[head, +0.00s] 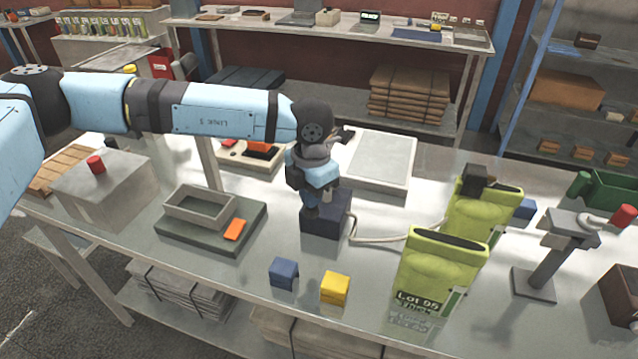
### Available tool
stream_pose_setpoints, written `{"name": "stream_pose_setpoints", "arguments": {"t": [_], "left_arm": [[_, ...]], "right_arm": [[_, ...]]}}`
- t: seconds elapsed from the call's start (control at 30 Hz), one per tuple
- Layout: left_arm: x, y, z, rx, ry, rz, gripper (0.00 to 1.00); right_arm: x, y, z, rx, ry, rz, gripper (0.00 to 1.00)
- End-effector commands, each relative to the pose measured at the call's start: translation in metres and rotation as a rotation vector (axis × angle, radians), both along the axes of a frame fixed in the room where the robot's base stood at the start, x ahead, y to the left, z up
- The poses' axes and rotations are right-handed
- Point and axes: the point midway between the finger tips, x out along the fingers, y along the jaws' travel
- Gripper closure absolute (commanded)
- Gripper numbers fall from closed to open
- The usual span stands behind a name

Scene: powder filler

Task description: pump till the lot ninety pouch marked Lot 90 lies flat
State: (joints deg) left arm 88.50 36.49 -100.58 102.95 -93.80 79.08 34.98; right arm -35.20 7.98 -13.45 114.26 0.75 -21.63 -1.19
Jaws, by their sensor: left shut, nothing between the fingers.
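My left gripper (325,197) points down, shut and empty, with its tips at the top of a dark blue pump block (326,220); I cannot tell if they press on it. A pale hose (385,240) runs from the block to the right, towards the rear yellow-green pouch (478,215), which stands upright and full-looking with a dark fitting on top. A second yellow-green pouch (437,270) stands upright in front of it, with a dark-edged top. Its label starts "Lot 9"; the last digit is not clear. The rear pouch's label is hidden. My right gripper is not in view.
A blue cube (283,273) and a yellow cube (335,288) sit near the front edge. A grey tray (201,207) is at left, a pale flat plate (381,163) behind. A grey stand (545,262) with a red-ended lever is at right.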

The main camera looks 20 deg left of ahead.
Motion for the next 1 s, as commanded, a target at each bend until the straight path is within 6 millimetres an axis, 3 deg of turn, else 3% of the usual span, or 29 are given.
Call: {"name": "stream_pose_setpoints", "arguments": {"t": [0.7,1.0], "left_arm": [[-0.003,0.000,-0.024,0.001,0.001,0.000,1.00],[-0.003,0.000,-0.025,0.001,0.001,0.000,1.00]], "right_arm": [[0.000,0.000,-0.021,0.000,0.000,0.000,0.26],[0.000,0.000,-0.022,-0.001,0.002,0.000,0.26]]}}
